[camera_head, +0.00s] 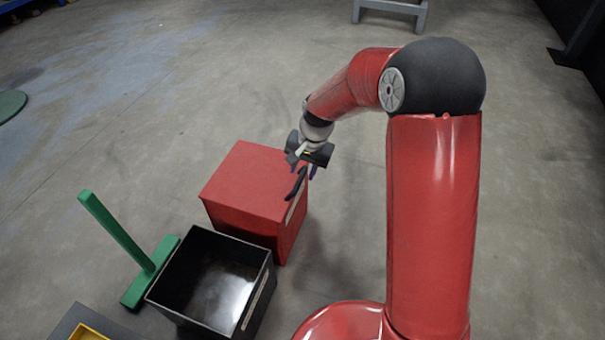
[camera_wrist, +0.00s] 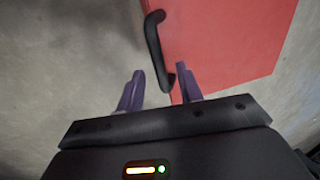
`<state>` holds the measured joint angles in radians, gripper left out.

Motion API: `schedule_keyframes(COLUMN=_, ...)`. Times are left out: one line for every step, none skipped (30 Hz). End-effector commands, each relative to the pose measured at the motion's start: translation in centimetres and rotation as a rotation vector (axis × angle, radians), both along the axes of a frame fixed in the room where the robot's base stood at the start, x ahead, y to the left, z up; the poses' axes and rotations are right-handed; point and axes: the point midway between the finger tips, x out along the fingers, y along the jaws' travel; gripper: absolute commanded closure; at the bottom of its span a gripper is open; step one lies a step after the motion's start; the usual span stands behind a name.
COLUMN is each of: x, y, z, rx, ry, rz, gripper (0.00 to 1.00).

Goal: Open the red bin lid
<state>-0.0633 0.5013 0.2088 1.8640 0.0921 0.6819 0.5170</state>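The red bin (camera_head: 245,190) stands on the floor left of my arm in the head view, its flat red lid (camera_head: 255,172) closed on top. A black curved handle (camera_head: 297,184) is at the bin's right edge. In the wrist view the lid (camera_wrist: 230,40) fills the upper right, and the handle (camera_wrist: 156,48) runs down toward the gap between my fingers. My gripper (camera_wrist: 160,84) is open, its two purple fingertips apart, with the handle's lower end between them in the picture. I cannot tell whether they touch it. In the head view my gripper (camera_head: 306,170) is at the handle.
An open black bin (camera_head: 205,285) stands in front of the red bin. A green T-shaped object (camera_head: 130,245) is left of it. A yellow-edged container (camera_head: 88,333) is at the bottom left. The floor behind and left of the red bin is clear.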

Motion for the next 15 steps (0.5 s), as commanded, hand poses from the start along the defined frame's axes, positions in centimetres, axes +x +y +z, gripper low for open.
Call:
schedule_keyframes(x=-0.02, y=0.12, z=-0.72, rx=0.0, ry=0.003, rz=0.002, gripper=0.64)
schedule_keyframes(x=-0.01, y=0.18, z=-0.95, rx=0.0, ry=0.002, rz=0.001, gripper=0.64)
schedule_keyframes(x=0.02, y=0.23, z=-1.19, rx=0.0, ry=0.002, rz=0.001, gripper=0.64)
schedule_keyframes(x=0.04, y=0.26, z=-1.34, rx=0.0, ry=0.001, rz=0.001, gripper=0.64)
schedule_keyframes(x=0.05, y=0.28, z=-1.44, rx=0.0, ry=0.001, rz=0.001, gripper=0.64)
schedule_keyframes(x=0.07, y=0.3, z=-1.54, rx=0.0, ry=0.0, rz=0.001, gripper=0.64)
schedule_keyframes(x=0.07, y=0.31, z=-1.58, rx=0.0, ry=0.0, rz=0.001, gripper=0.64)
schedule_keyframes(x=0.07, y=0.31, z=-1.59, rx=0.0, ry=0.0, rz=0.001, gripper=0.64)
schedule_keyframes(x=0.07, y=0.31, z=-1.59, rx=0.0, ry=0.0, rz=0.001, gripper=0.64)
schedule_keyframes(x=0.07, y=0.31, z=-1.57, rx=0.0, ry=0.0, rz=0.001, gripper=0.64)
schedule_keyframes(x=0.07, y=0.31, z=-1.57, rx=0.0, ry=0.0, rz=0.0, gripper=0.64)
schedule_keyframes(x=0.06, y=0.3, z=-1.56, rx=0.0, ry=0.0, rz=0.0, gripper=0.64)
schedule_keyframes(x=0.06, y=0.3, z=-1.56, rx=0.0, ry=0.0, rz=0.0, gripper=0.64)
schedule_keyframes(x=0.07, y=0.29, z=-1.55, rx=0.0, ry=0.0, rz=0.0, gripper=0.67)
schedule_keyframes(x=0.07, y=0.28, z=-1.55, rx=0.0, ry=0.0, rz=0.0, gripper=0.72)
